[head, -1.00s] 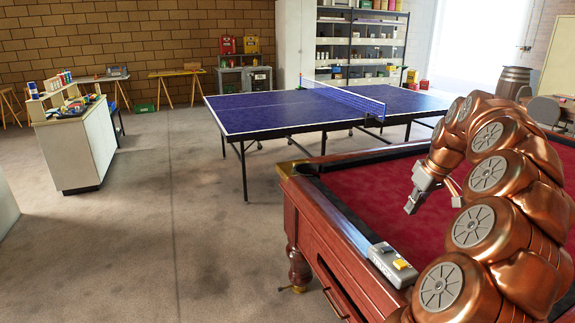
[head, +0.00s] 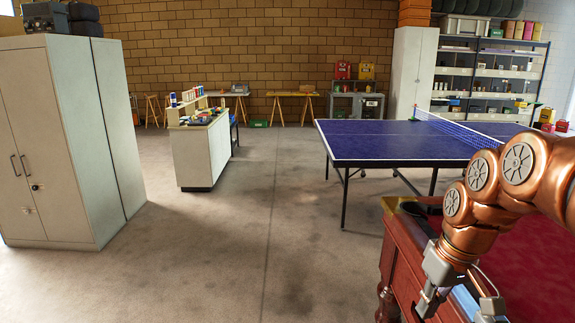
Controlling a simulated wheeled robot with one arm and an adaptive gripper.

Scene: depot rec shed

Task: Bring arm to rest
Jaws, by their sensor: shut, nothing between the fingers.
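My arm, with copper-coloured rounded links, enters from the right edge in the head view and reaches left over the pool table. My grey gripper (head: 440,300) hangs at its end, pointing down, low in the right part of the picture. It is shut and holds nothing. It is in front of the pool table's wooden side (head: 399,262) and hides part of the rail. A pale bluish surface shows just behind the gripper, too covered to name.
A blue table-tennis table (head: 385,145) stands beyond the pool table. A tall pale cabinet (head: 60,140) stands at left, with a white counter (head: 195,155) behind it. Shelving (head: 485,75) lines the back right.

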